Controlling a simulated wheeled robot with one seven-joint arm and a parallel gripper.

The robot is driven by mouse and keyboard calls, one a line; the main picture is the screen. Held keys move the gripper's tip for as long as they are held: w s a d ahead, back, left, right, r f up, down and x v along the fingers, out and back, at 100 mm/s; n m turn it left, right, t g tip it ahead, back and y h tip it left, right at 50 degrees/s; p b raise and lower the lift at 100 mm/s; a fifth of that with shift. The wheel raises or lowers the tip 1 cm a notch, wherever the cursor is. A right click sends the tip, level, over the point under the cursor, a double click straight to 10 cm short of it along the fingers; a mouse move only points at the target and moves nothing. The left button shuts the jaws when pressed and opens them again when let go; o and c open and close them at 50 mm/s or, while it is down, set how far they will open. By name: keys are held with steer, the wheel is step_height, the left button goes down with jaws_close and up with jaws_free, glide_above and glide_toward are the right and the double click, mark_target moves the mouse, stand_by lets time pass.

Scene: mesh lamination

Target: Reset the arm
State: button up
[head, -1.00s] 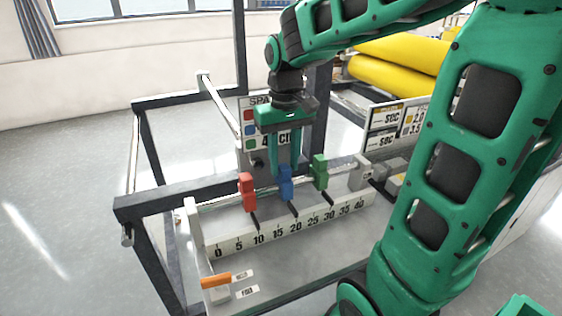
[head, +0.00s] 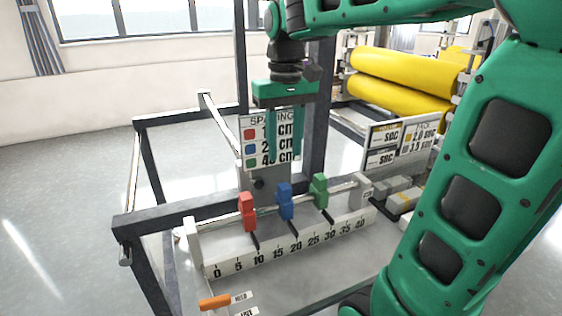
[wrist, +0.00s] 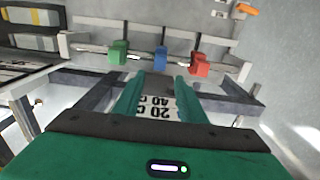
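My green gripper (head: 284,150) hangs above and behind the slider rail, in front of the spacing sign. Its two fingers are apart with nothing between them. In the wrist view the open fingers (wrist: 154,88) point toward the rail. The red slider (head: 247,212), blue slider (head: 285,201) and green slider (head: 320,191) stand on the rail over the numbered scale (head: 290,243). The same red (wrist: 200,64), blue (wrist: 160,58) and green (wrist: 118,52) sliders show in the wrist view, apart from the fingers.
The spacing sign (head: 254,120) stands behind the rail. Dark frame bars (head: 170,205) surround the station. An orange lever (head: 215,302) is at the front left. Yellow rollers (head: 400,95) and timing signs (head: 385,145) are at the right. Open floor lies to the left.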

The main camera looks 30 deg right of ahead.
steer(key=shift+r, duration=0.5)
steer(key=s+d+f+m, duration=0.2)
steer(key=s+d+f, duration=0.1)
steer(key=s+f, duration=0.4)
steer(key=s+d+f+m, duration=0.2)
steer(key=s+d+f, duration=0.2)
steer(key=s+f, duration=0.4)
steer(key=s, duration=0.4)
steer(key=shift+s+d+m, duration=0.2)
steer(key=shift+s+m, duration=0.1)
steer(key=shift+s, duration=0.05)
steer(key=shift+w+f, duration=0.3)
steer(key=shift+w, duration=0.35)
